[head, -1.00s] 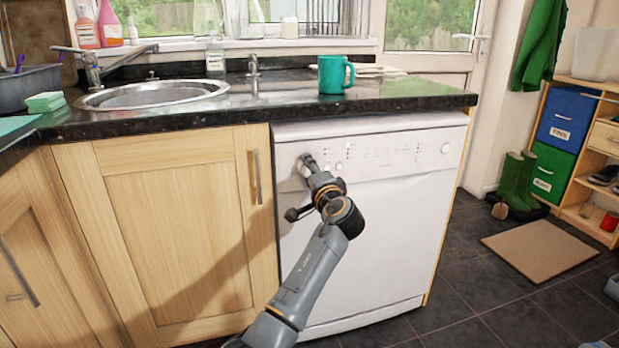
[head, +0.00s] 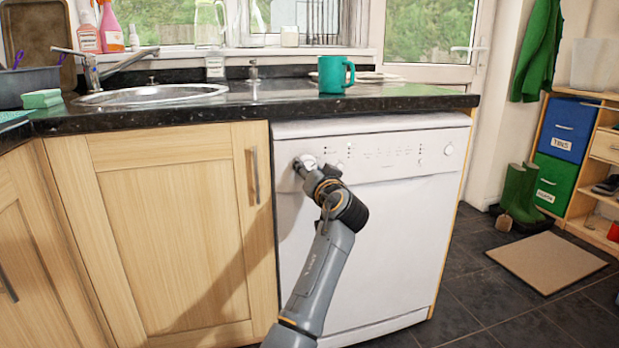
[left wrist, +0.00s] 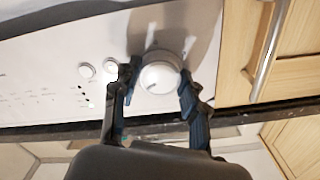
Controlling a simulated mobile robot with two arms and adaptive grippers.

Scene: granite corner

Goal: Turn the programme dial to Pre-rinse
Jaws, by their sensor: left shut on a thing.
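The white dishwasher (head: 385,230) stands under the black worktop, with its control panel along the top. The round white programme dial (left wrist: 160,74) is at the panel's left end in the head view, mostly behind my gripper there. My left gripper (head: 305,164) is at the dial. In the left wrist view its two dark fingers (left wrist: 158,92) stand on either side of the dial and are shut on it. A short dark mark shows on the dial's face. The lettering around the dial is too small to read. My right gripper is in neither view.
Two small round buttons (left wrist: 98,69) sit beside the dial. A wooden cupboard door (head: 175,225) with a metal bar handle (head: 253,176) is just left of the dishwasher. A teal mug (head: 336,74) stands on the worktop above. The floor to the right is open, with a mat (head: 547,262).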

